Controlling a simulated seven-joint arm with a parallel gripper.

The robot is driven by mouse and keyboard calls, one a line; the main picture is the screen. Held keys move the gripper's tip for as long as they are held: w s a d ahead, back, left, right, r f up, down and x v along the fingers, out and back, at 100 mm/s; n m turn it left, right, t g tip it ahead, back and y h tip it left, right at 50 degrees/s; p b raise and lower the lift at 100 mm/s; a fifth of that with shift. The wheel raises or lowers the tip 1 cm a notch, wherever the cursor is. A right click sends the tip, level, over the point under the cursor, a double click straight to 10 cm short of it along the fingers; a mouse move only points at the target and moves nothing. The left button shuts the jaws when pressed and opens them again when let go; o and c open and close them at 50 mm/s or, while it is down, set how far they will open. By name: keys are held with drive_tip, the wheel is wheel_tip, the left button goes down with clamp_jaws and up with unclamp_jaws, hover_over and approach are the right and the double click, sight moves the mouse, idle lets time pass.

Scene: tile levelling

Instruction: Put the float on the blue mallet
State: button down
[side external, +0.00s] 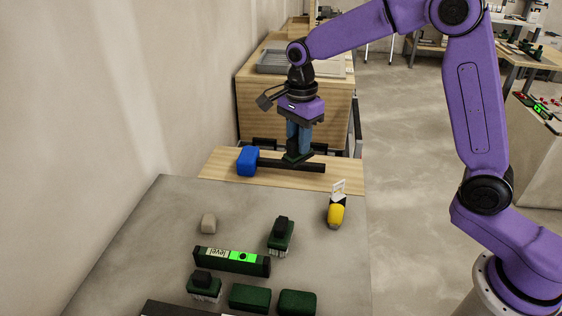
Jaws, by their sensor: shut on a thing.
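The blue mallet lies on the wooden board, with its blue head (248,161) at the left and its black handle (310,167) pointing right. My gripper (298,150) points down above the mallet's handle, to the right of the head. It is shut on the float (295,158), a small dark thing whose lower part looks dark green. The float's base is over the handle. I cannot tell whether it touches the handle or hangs just above it. The fingers hide most of the float's upper part.
A wooden cabinet (262,108) with a grey tray (272,62) stands behind.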

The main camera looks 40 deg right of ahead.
drive_tip(key=s+d+r+m, duration=0.1)
drive_tip(key=s+d+r, duration=0.15)
drive_tip(key=d, duration=0.35)
approach(282, 164)
drive_tip(key=shift+w+d+f, duration=0.2)
drive_tip(key=shift+w+d, duration=0.1)
drive_tip(key=shift+d, duration=0.05)
drive_tip(key=shift+w+f, duration=0.15)
drive_tip(key=shift+f, duration=1.55)
drive_tip(key=shift+f, duration=0.1)
drive_tip(key=c, duration=0.9)
unclamp_jaws()
